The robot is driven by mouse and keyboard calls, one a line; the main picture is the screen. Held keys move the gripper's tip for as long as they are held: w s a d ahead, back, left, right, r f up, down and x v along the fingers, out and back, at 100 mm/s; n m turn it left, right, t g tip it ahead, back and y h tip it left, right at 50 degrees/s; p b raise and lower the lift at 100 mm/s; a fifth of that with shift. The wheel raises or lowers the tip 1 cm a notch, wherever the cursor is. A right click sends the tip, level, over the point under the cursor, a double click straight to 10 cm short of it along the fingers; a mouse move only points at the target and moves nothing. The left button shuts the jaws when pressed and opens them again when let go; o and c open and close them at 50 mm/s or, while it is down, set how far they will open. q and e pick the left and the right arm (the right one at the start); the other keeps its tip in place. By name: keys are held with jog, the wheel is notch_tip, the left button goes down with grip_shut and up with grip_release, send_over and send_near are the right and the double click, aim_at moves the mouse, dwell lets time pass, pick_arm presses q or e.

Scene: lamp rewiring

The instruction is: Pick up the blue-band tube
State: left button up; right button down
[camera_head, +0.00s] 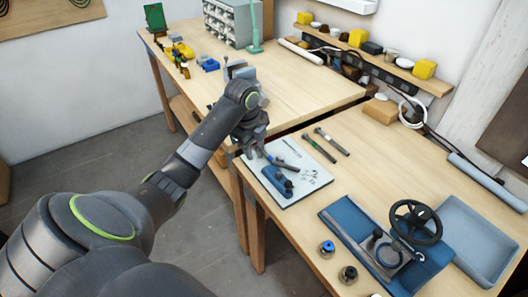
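A dark tube (284,164) with a bluish tint lies over the white mat (290,197), its near end at my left gripper (268,154). The tube's band is too small to make out for sure. My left gripper is low over the mat's upper left corner, with its fingers at the tube's end. The fingers are small and dark, so I cannot tell whether they are closed on it. Two other dark tubes lie apart on the bench to the right, one greenish (319,148) and one dark grey (332,141). My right gripper is not in view.
A blue clamp-like fixture (277,180) sits on the mat. A blue base with a black handwheel (416,222) and a grey-blue tray (482,238) stand at the right. Bench space right of the tubes is clear.

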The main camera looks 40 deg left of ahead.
pick_arm(q)
jog(key=w+a+r+m, duration=0.2)
jog(key=w+r+m, duration=0.15)
jog(key=r, duration=0.55)
jog(key=b, duration=0.6)
send_near(268, 155)
jog(key=f, duration=0.1)
jog(key=f+p, duration=0.1)
jog(key=a+p, duration=0.1)
jog(key=shift+w+f+h, duration=0.25)
jog(key=shift+f+h, duration=0.05)
jog(key=shift+f, duration=0.1)
jog(key=x, duration=0.1)
jog(key=p+x, duration=0.1)
jog(key=x, duration=0.1)
jog(key=p+x, duration=0.1)
jog(key=shift+d+f, duration=0.3)
jog(key=shift+d, duration=0.1)
jog(key=shift+w+f, duration=0.15)
jog(key=shift+f, duration=0.35)
grip_shut()
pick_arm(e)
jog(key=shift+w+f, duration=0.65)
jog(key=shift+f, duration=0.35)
